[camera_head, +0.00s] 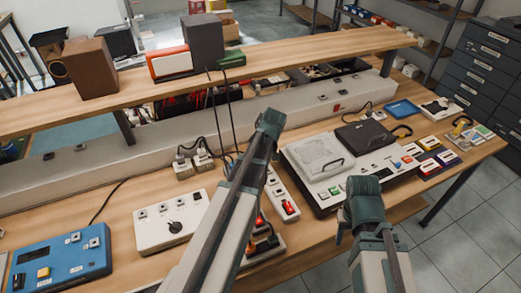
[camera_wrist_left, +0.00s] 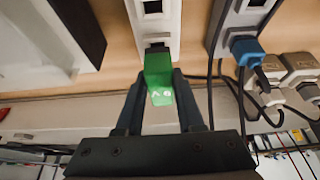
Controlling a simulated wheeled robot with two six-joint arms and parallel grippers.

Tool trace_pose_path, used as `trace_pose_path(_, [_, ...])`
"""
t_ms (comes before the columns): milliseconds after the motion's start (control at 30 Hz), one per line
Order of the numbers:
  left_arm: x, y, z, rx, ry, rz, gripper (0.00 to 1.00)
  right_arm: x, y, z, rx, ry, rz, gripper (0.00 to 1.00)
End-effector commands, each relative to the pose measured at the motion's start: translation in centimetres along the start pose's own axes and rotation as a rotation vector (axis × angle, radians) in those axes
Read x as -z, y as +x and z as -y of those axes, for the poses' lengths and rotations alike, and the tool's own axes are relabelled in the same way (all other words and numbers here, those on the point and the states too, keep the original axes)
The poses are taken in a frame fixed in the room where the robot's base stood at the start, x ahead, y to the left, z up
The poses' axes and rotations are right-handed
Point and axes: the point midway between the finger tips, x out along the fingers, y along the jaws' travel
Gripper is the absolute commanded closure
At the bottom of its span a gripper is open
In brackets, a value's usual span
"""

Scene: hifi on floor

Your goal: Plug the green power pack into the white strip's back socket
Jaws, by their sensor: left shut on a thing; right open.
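The green power pack (camera_wrist_left: 158,78) is between the fingers of my left gripper (camera_wrist_left: 160,85), which is shut on it. In the left wrist view the pack is at the near end of the white strip (camera_wrist_left: 157,22), overlapping the end socket. I cannot tell whether it is seated. One empty socket shows further along. In the head view the white strip (camera_head: 276,188) lies right of my left arm, with a red switch at its front. My left arm hides the pack there. My right gripper (camera_head: 362,205) is open, low over the table's front.
Another strip (camera_wrist_left: 240,22) with a blue plug (camera_wrist_left: 246,50) and grey adapters (camera_wrist_left: 290,75) stand close by. Dark cables hang near them. A white device (camera_head: 318,155) is right of the strip; a white box with a dial (camera_head: 172,222) is left.

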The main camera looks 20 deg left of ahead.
Motion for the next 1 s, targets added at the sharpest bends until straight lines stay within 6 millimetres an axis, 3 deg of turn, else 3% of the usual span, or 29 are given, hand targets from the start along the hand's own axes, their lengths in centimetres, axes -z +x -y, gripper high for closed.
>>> trace_pose_path(1000, [-0.5, 1.1, 0.0, 0.000, 0.000, 0.000, 1.00, 0.1, 1.2, 0.1, 0.000, 0.000, 0.000, 0.50])
